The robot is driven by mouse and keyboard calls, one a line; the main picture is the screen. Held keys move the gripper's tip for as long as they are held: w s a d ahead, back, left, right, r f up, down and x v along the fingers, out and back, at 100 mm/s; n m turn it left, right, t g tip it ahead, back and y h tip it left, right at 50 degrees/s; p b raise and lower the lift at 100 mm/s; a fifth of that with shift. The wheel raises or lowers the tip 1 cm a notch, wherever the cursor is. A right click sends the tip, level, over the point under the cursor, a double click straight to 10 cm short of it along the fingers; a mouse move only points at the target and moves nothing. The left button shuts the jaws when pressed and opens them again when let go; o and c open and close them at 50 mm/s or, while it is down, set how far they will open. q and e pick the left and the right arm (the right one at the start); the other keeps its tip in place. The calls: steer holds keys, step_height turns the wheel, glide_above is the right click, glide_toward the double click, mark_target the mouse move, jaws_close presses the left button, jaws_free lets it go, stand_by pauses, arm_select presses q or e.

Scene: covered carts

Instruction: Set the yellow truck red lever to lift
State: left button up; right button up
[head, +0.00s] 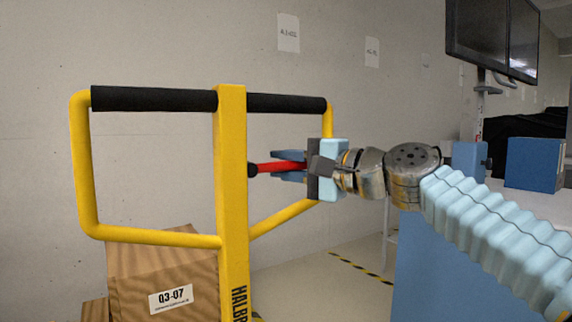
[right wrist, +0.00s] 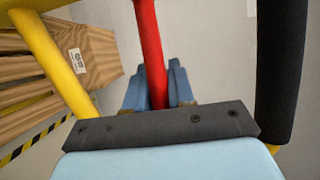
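The yellow truck (head: 232,200) stands upright, its yellow handle frame topped by black grips. The red lever (head: 275,167) sticks out to the right from a black pivot on the yellow post. In the right wrist view the red lever (right wrist: 149,45) runs down from the top edge to between the fingers. My left gripper is not in view.
A wooden crate (head: 165,280) labelled Q3-07 stands behind the truck at the lower left. The black grip (right wrist: 283,70) is close on the right in the right wrist view. Monitors (head: 490,35) and blue boxes (head: 530,163) are at the right.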

jaws_close()
steer(key=f+m+b, duration=0.1)
steer(key=b, duration=0.1)
steer(key=f+m+y+b, duration=0.1)
steer(key=m, duration=0.1)
steer(key=f+m+t+b, duration=0.1)
steer(key=b, duration=0.1)
steer(key=shift+s+a+m+b, duration=0.2)
steer(key=shift+a+m+b, duration=0.05)
steer(key=shift+m+b, duration=0.05)
steer(key=shift+o, duration=2.1)
jaws_free()
steer(key=shift+f, duration=0.1)
